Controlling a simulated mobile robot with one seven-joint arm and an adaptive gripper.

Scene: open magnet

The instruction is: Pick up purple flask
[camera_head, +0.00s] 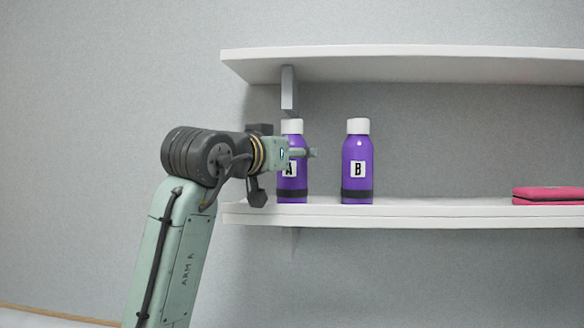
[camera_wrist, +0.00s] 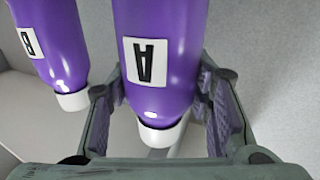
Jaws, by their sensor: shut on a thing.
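Two purple flasks with white caps stand upright on the lower shelf. Flask A (camera_head: 292,187), labelled A, is at the left end, and flask B (camera_head: 357,150) is to its right. My gripper (camera_head: 303,154) is at flask A from the left, partly covering its upper body. In the wrist view, which shows the flasks upside down, flask A (camera_wrist: 160,88) is between the two fingers of my gripper (camera_wrist: 165,72), and they are shut on it. Flask B (camera_wrist: 52,45) is outside the fingers on the left. Flask A's base is at shelf height in the head view.
The lower white shelf (camera_head: 440,211) is bare between flask B and a pink case (camera_head: 547,194) at the right. An upper shelf (camera_head: 420,65) with a grey bracket (camera_head: 288,90) hangs close above the flask caps. A grey wall is behind.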

